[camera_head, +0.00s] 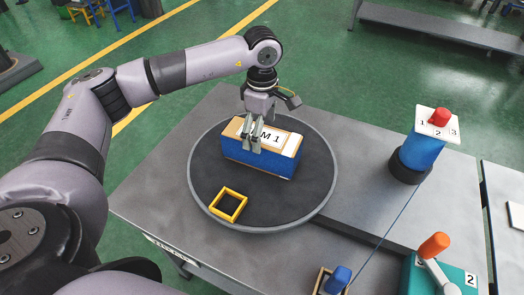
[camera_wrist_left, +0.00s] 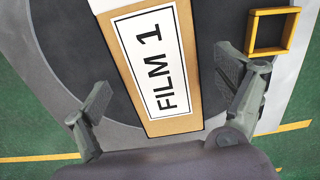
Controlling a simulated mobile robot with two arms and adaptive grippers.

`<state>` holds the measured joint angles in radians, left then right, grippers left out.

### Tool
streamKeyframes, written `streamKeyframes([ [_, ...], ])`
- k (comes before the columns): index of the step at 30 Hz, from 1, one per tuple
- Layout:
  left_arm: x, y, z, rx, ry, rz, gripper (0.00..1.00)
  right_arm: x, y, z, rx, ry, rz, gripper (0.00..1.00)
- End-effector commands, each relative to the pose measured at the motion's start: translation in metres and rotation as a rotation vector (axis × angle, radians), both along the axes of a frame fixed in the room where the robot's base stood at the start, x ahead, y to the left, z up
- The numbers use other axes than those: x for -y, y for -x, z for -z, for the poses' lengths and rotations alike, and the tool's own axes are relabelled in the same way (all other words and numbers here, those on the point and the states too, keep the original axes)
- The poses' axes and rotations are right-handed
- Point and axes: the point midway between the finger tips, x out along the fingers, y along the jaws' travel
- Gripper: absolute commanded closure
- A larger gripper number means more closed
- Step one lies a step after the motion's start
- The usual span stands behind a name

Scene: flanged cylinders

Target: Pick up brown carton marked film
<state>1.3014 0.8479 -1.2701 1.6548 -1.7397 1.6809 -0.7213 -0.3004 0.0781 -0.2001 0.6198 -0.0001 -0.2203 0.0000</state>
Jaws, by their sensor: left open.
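The carton (camera_head: 257,160) lies on a dark round turntable (camera_head: 312,185). Its top is brown with a white label, and its long side facing the head camera is blue. In the left wrist view the carton (camera_wrist_left: 187,115) shows its label "FILM 1" in full; in the head view my gripper covers part of the label. My left gripper (camera_head: 252,138) points down over the carton's top. In the left wrist view the left gripper (camera_wrist_left: 165,85) is open and empty, with one finger on each side of the carton. I cannot tell how far the fingertips are above it. My right gripper is not in view.
A yellow square frame (camera_head: 228,205) lies on the turntable near the carton. To the right stand a blue post with a numbered white plate and red knob (camera_head: 439,117), a teal box with an orange-knobbed lever (camera_head: 434,246), and a blue button (camera_head: 338,279). The grey table (camera_head: 345,135) has free room.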

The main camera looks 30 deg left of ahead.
Motion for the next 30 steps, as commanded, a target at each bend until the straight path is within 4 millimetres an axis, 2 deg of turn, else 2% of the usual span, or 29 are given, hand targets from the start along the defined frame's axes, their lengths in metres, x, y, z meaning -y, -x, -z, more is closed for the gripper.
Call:
streamKeyframes([
  [1,-0.0004,0.0002,0.0137,-0.001,-0.001,-0.001,0.1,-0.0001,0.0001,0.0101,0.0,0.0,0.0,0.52],
  [3,-0.0002,-0.0003,0.0199,0.0,0.0,-0.001,0.1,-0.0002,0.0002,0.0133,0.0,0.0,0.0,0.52],
  [11,-0.0002,-0.0005,0.0196,0.001,0.0,-0.001,0.11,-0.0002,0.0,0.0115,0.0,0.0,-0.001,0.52],
  [30,0.0,-0.0005,0.0194,0.001,0.0,0.0,0.53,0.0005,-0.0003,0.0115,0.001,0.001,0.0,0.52],
])
